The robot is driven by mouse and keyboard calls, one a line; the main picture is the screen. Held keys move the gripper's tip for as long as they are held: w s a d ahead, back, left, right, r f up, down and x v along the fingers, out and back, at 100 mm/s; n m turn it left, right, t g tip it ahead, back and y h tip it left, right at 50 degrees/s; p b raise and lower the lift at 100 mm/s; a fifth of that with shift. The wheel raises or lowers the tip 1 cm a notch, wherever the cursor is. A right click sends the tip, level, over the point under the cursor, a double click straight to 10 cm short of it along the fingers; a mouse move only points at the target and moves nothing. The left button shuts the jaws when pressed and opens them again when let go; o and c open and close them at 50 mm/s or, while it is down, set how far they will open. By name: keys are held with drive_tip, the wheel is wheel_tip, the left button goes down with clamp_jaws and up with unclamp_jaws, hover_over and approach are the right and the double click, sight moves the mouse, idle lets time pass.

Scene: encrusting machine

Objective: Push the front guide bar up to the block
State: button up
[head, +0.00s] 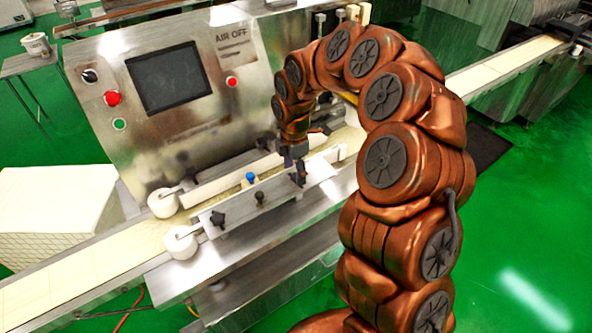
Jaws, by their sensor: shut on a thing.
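The front guide bar (279,189) is a long pale metal bar on the near side of the conveyor, with dark knobs along it and a white roller at its left end. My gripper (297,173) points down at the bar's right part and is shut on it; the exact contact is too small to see. A small blue-topped piece (250,178) stands just behind the bar; I cannot tell whether it is the block. The rear guide bar (222,181) runs roughly parallel behind, with a gap between the two.
The machine's upright panel (215,100) with a dark screen (168,78) and buttons stands close behind the bars. The conveyor belt (75,268) runs from lower left to upper right. A white stack (55,210) stands at left. Green floor is open at lower right.

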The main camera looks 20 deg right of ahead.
drive_tip(key=shift+w+a+r+t, duration=0.1)
drive_tip(key=shift+w+r+t, duration=0.3)
drive_tip(key=shift+w+r, duration=0.4)
drive_tip(key=o, duration=1.2)
drive_tip(key=shift+w+f, duration=0.2)
drive_tip(key=shift+c, duration=0.2)
drive_tip(key=shift+a+f, duration=0.15)
drive_tip(key=shift+s+d+f, duration=0.2)
drive_tip(key=shift+s+f, duration=0.1)
drive_tip(key=shift+s, duration=0.15)
drive_tip(key=shift+g, duration=0.3)
wheel_tip(320, 180, up, 12)
